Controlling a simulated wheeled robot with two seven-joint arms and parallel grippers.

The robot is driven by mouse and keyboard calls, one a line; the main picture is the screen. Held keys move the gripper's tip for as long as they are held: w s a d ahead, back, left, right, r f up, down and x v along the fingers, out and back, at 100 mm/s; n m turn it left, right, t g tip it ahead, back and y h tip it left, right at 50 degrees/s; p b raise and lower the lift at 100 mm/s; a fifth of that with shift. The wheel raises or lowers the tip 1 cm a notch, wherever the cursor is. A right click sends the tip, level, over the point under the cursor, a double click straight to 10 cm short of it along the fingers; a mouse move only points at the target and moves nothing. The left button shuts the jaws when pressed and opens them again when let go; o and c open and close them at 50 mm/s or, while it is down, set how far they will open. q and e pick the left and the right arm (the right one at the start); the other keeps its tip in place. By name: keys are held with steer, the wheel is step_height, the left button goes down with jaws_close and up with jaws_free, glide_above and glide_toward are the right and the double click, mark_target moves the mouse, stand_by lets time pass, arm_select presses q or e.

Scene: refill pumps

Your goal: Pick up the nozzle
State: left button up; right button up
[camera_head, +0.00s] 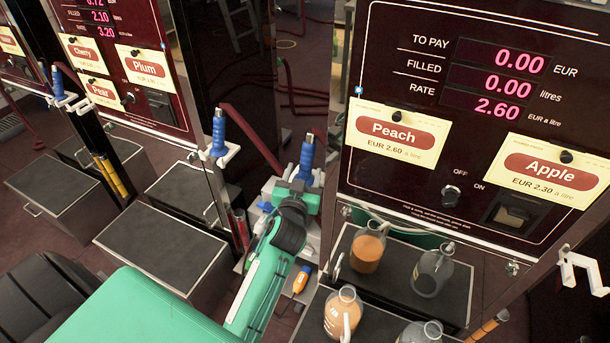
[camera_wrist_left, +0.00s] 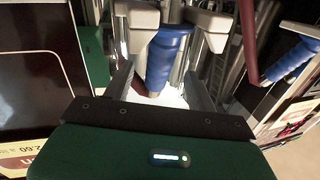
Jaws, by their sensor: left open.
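A blue-handled nozzle (camera_head: 307,155) hangs upright in a white holder beside the Peach and Apple pump. A second blue nozzle (camera_head: 219,132) hangs in a white holder to its left, and a third (camera_head: 57,82) is farther left. My left gripper (camera_head: 293,183) is open, just below the first nozzle's handle. In the left wrist view that blue handle (camera_wrist_left: 166,58) shows between the spread fingers of my left gripper (camera_wrist_left: 162,88), with no clear grip on it. Another blue handle (camera_wrist_left: 293,60) shows at the right there. My right gripper is not in view.
The Peach and Apple pump panel (camera_head: 470,110) stands right of my left arm. Glass bottles, one with orange liquid (camera_head: 367,248), stand on dark trays below it. A dark box (camera_head: 160,255) lies left of my arm. Red hoses hang behind the nozzles.

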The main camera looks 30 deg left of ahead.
mark_target(305, 166)
arm_select(q)
steer(key=x, duration=0.5)
steer(key=shift+w+a, duration=0.1)
steer(key=shift+w, duration=0.05)
steer(key=c, duration=1.2)
